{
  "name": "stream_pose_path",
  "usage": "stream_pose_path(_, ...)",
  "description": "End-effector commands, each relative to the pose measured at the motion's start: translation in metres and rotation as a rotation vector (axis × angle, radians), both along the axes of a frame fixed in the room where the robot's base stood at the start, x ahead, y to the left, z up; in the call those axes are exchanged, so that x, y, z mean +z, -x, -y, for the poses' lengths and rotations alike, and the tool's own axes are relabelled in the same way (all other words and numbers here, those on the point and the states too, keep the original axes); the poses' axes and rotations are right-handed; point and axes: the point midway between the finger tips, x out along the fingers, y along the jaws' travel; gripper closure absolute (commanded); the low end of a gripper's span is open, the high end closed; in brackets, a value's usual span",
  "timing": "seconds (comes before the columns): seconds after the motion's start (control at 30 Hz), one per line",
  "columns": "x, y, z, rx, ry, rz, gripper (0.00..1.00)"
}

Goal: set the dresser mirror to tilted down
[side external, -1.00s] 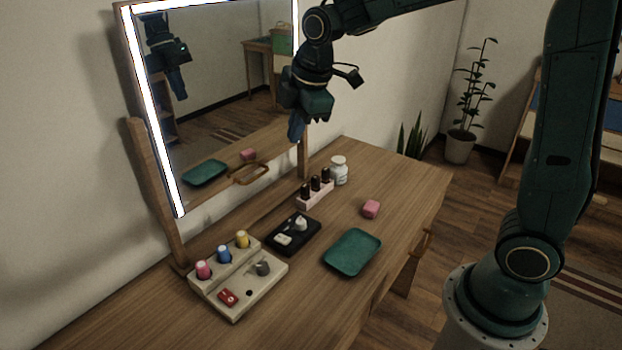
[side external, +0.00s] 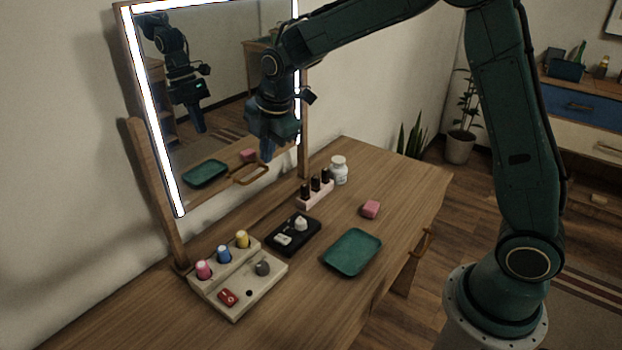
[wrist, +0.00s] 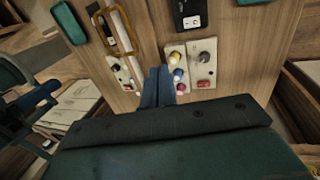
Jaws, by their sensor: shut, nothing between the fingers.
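The dresser mirror (side external: 220,85) is a tall pane with bright light strips, held between wooden posts at the back of the dresser. My gripper (side external: 267,156) is shut and empty, in front of the mirror's lower right part, just above the handle in the picture. I cannot tell whether it touches the glass. In the wrist view its blue fingers (wrist: 157,88) point toward the dresser top.
On the dresser top are a pale block with colored knobs (side external: 238,281), a black tray (side external: 293,235), a pink bottle rack (side external: 315,195), a white jar (side external: 339,170), a green tray (side external: 352,251) and a pink block (side external: 370,209). The front right tabletop is clear.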

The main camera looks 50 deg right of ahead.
Motion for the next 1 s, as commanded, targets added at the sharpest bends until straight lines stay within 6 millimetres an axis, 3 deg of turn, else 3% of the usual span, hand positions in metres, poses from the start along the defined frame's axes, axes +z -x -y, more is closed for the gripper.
stream_pose_path(0.63, -0.090, -0.023, 0.002, -0.001, 0.000, -0.004, 1.00)
stream_pose_path(1.0, -0.095, -0.056, 0.003, -0.001, 0.000, -0.001, 1.00)
